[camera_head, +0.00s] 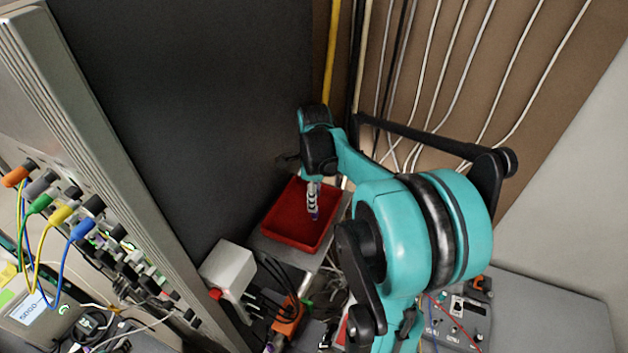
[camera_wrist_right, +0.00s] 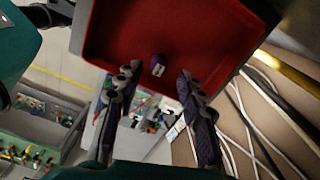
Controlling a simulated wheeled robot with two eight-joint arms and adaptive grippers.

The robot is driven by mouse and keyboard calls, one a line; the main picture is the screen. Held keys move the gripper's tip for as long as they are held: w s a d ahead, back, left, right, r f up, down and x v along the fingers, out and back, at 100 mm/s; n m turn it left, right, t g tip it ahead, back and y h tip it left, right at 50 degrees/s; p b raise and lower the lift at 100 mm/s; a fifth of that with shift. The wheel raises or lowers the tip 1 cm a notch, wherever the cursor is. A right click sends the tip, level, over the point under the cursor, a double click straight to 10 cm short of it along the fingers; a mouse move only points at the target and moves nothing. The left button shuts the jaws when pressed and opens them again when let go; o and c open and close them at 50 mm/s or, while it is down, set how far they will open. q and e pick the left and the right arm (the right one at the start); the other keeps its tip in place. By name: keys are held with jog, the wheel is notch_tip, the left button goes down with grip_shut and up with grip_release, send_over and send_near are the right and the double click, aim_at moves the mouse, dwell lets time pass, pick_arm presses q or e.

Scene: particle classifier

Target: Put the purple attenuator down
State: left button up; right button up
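The purple attenuator (camera_wrist_right: 158,66) is a small purple piece with a pale end. In the right wrist view it shows against the red floor of the tray (camera_wrist_right: 105,30), apart from both fingers. My right gripper (camera_wrist_right: 156,75) is open, its fingertips spread to either side of the attenuator. In the head view the right gripper (camera_head: 313,205) points down into the red tray (camera_head: 268,232), with a bit of purple at its tips. Whether the attenuator rests fully on the tray floor is hard to tell. My left gripper is not in view.
A grey box with a red button (camera_head: 229,268) stands in front of the tray. A dark panel (camera_head: 200,100) rises on the left. Cables (camera_head: 440,80) hang along the brown wall behind. A rack with coloured plugs (camera_head: 60,215) is at the far left.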

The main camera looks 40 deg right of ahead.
notch_tip(320, 180, up, 8)
jog(key=shift+s, duration=0.1)
dwell(0.7)
